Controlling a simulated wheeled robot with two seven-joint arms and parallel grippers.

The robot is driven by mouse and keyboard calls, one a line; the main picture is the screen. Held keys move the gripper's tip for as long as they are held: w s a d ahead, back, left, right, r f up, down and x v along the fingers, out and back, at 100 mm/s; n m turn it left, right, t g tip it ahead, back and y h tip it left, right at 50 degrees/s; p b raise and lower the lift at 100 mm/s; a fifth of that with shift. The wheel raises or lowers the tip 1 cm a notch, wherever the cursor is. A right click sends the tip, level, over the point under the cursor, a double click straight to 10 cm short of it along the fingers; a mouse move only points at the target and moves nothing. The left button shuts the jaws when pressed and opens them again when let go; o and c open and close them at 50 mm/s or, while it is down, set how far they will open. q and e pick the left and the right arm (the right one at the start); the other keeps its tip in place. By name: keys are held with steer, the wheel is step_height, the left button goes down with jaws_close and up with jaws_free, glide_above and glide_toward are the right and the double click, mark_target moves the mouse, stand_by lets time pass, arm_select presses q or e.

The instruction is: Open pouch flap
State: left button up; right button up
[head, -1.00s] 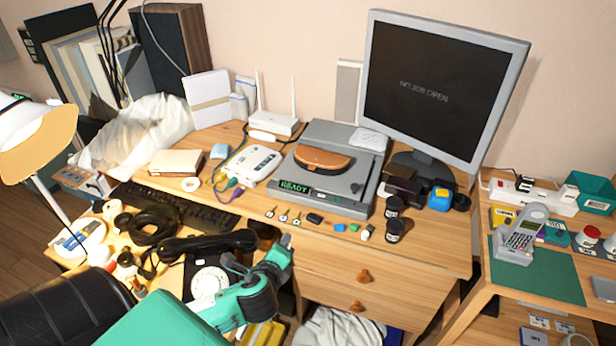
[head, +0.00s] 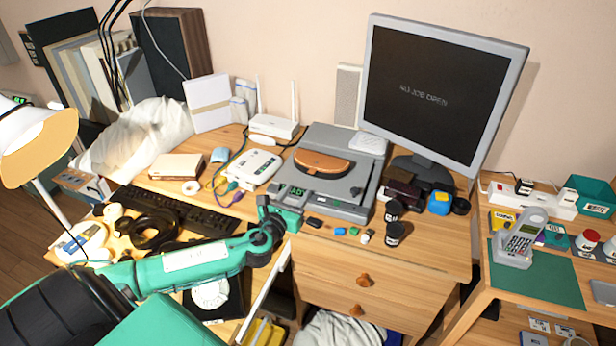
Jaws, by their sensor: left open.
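The pouch (head: 321,163) is a brown leather half-round with a darker lower edge. It lies on top of the flat grey device (head: 340,208) in the middle of the desk, and its flap looks closed. My left gripper (head: 284,203) is open at the front left corner of that device, in front of its small green display. It is below and left of the pouch and apart from it. The fingers are small and partly hidden against the device. My right gripper is not in view.
A white box-shaped unit (head: 254,168) stands left of the grey device, and a monitor (head: 438,90) behind right. Small items and dark jars (head: 394,232) line the desk's front right. A keyboard (head: 175,210) lies left, behind my left arm. The space above the pouch is clear.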

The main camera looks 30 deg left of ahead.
mark_target(308, 186)
arm_select(q)
steer(key=w, duration=0.2)
steer(key=w+a, duration=0.1)
steer(key=w, duration=0.5)
steer(key=shift+w+a, duration=0.15)
steer(key=shift+w, duration=0.05)
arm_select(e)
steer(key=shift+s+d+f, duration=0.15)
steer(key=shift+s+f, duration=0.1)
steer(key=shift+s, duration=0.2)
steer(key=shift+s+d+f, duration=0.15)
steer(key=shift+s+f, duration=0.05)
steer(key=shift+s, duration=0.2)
arm_select(q)
steer(key=shift+c, duration=0.9)
jaws_close()
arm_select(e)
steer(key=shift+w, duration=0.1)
